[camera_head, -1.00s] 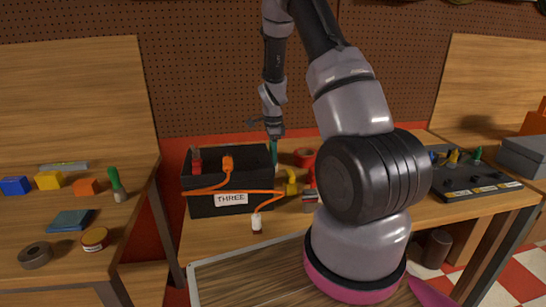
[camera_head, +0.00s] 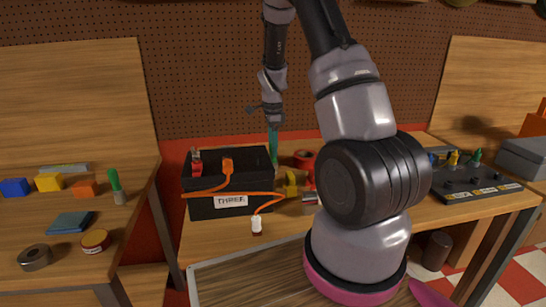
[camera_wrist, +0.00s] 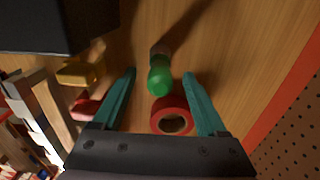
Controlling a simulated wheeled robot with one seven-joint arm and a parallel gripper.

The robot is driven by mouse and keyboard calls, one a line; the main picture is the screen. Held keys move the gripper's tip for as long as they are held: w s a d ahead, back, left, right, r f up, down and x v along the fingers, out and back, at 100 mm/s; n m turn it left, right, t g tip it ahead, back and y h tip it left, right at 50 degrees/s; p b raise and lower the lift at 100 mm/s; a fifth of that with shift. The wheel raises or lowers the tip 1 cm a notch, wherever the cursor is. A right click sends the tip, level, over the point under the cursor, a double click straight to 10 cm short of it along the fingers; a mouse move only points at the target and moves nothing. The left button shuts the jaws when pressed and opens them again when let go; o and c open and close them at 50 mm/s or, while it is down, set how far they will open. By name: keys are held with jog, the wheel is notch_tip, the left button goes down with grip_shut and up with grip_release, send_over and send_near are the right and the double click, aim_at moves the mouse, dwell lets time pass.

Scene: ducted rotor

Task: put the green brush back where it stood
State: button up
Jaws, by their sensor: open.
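A green-handled brush (camera_wrist: 160,76) shows in the wrist view, standing on the bench top with its green end towards the camera. It lies between the lines of my two teal fingers, and I see no contact. Another green-handled brush (camera_head: 116,184) stands on the left table.
A black box (camera_head: 200,207) labelled THREE, with an orange cable, stands close to my gripper. A red tape roll (camera_wrist: 172,116) sits close to the brush, with a yellow thing (camera_wrist: 80,73) nearby. A dark panel (camera_head: 470,183) with pegs is at right. Bare wood surrounds the brush's far side.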

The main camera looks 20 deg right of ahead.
notch_tip(320, 180, up, 7)
jog(key=shift+f, duration=0.15)
jog(key=s+a+r+n+t, duration=0.25)
jog(key=s+r+n, duration=0.2)
jog(key=r, duration=0.65)
jog(key=s+a+r+n+t, duration=0.1)
jog(key=s+a+r+n, duration=0.1)
jog(key=s+r+n, duration=0.2)
jog(key=s+a+r+n+t+y, duration=0.1)
jog(key=s+r+n, duration=0.3)
jog(key=s, duration=0.6)
jog(key=s+a+r+n+t+y, duration=0.1)
jog(key=s+a+r+n+t, duration=0.1)
jog(key=s, duration=0.6)
notch_tip(320, 180, up, 3)
jog(key=shift+a+r+n+t, duration=0.2)
jog(key=shift+a+n+t, duration=0.15)
jog(key=shift+a+n, duration=0.55)
jog(key=shift+d, duration=0.1)
